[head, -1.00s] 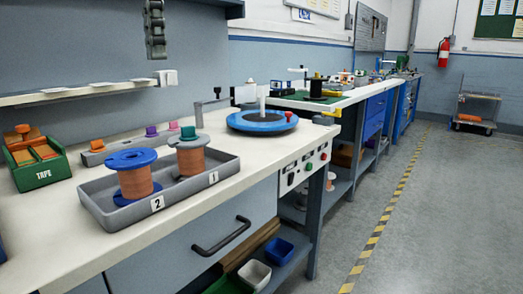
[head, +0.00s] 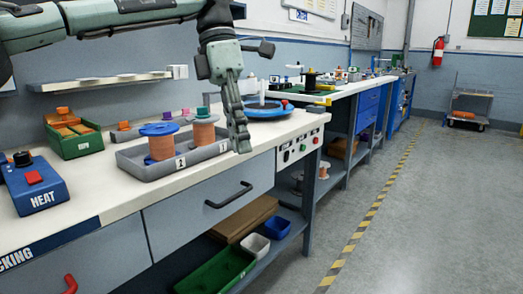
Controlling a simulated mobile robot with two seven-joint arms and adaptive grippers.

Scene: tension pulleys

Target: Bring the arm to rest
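My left arm comes in from the top left, and my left gripper (head: 240,140) points down in front of the bench's front edge, right of the grey tray. It looks slim from this side, and I cannot tell whether its fingers are open or shut. No held thing shows at its tips. My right gripper is not in view. The gripper and arm partly cover the blue round turntable (head: 285,107).
On the white bench stand a green tape box (head: 78,144) and a blue HEAT box (head: 34,184). A wall shelf (head: 98,81) runs behind. Below, bins and a green tray (head: 215,272) fill the lower shelf. The floor aisle (head: 430,220) at the right is clear.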

